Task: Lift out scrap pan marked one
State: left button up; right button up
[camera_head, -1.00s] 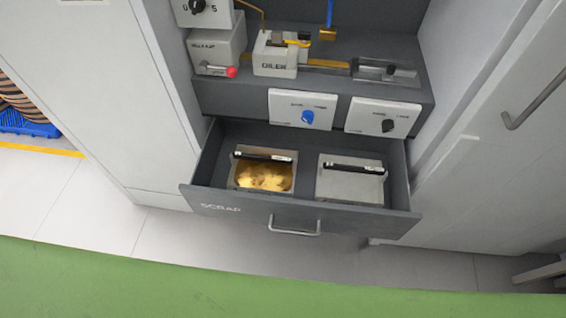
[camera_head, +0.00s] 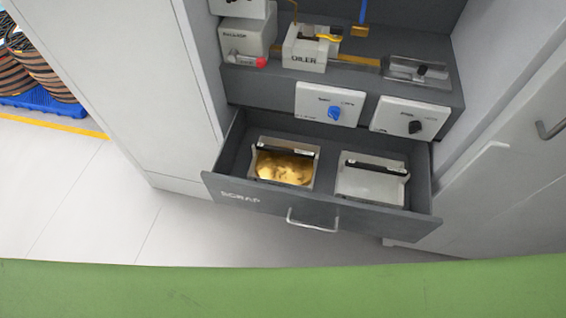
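The scrap drawer (camera_head: 240,198) is pulled open below the workstation, with a bar handle on its front. Two scrap pans sit side by side in it. The left pan (camera_head: 284,163) holds gold-coloured scrap and has a black handle across its back. The right pan (camera_head: 371,180) looks empty, light grey inside, with a similar black handle. The small labels on the handles are too small to read, so I cannot tell which pan is marked one. Neither of my grippers is in view.
Above the drawer are a panel with a blue knob (camera_head: 333,106), a panel with a black knob (camera_head: 412,118) and the oiler (camera_head: 305,50). A cabinet door with a handle stands at right. Coils on a blue pallet (camera_head: 42,103) are at far left. White floor is clear.

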aim_at(287, 164)
jog(key=j+z, duration=0.25)
jog(key=j, duration=0.45)
jog(key=j+z, duration=0.25)
jog(key=j, duration=0.5)
jog(key=i, duration=0.05)
